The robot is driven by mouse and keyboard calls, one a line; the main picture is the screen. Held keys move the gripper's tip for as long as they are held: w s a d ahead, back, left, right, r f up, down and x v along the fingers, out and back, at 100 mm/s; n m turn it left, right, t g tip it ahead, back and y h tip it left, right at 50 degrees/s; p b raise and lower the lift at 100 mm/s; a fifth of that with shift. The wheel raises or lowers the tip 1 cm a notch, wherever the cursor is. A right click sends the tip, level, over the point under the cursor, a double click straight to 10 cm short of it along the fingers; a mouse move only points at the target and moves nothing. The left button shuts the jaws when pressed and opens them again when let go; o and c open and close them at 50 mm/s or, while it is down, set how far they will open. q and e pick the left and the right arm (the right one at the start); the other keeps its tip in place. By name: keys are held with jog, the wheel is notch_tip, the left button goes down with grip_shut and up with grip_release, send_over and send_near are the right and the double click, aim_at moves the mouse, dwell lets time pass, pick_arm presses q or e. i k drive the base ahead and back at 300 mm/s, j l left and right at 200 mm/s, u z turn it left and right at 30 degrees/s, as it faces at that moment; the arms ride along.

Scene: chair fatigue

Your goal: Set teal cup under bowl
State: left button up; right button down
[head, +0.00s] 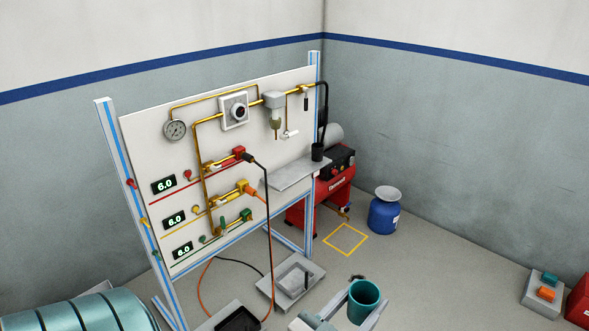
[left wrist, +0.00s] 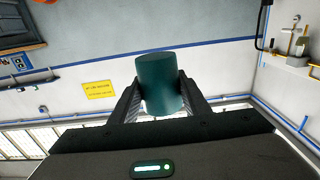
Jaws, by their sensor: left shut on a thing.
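The teal cup (head: 364,302) is at the bottom of the head view, upright with its open top showing. My left gripper (head: 367,296) is shut on it, one finger on each side. In the left wrist view the cup (left wrist: 159,84) sits between the two fingers (left wrist: 160,100). The small amber bowl (head: 275,125) hangs under the grey filter unit (head: 273,100) at the upper right of the white panel. The held cup is in front of the panel, well below and right of the bowl. My right gripper is not in view.
Hoses hang in front of the panel. A grey tray (head: 292,279) lies on the floor. A red compressor (head: 333,185) and blue container (head: 384,217) stand behind.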

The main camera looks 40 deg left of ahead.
aim_at(277, 177)
jog(key=i+l+u, duration=0.15)
jog(key=i, duration=1.05)
jog(key=i+u, duration=0.4)
jog(key=i+l+u, duration=0.1)
jog(key=i+u, duration=0.2)
jog(key=u, duration=0.15)
jog(key=i+l+u, duration=0.2)
jog(key=u, duration=0.2)
jog(key=i+l+u, duration=0.2)
jog(key=u, duration=0.25)
jog(key=i+l+u, duration=0.55)
jog(key=l+u, duration=0.3)
jog(key=i+l+u, duration=0.2)
jog(key=l+u, duration=0.15)
jog(key=l, duration=0.25)
jog(key=i, duration=0.05)
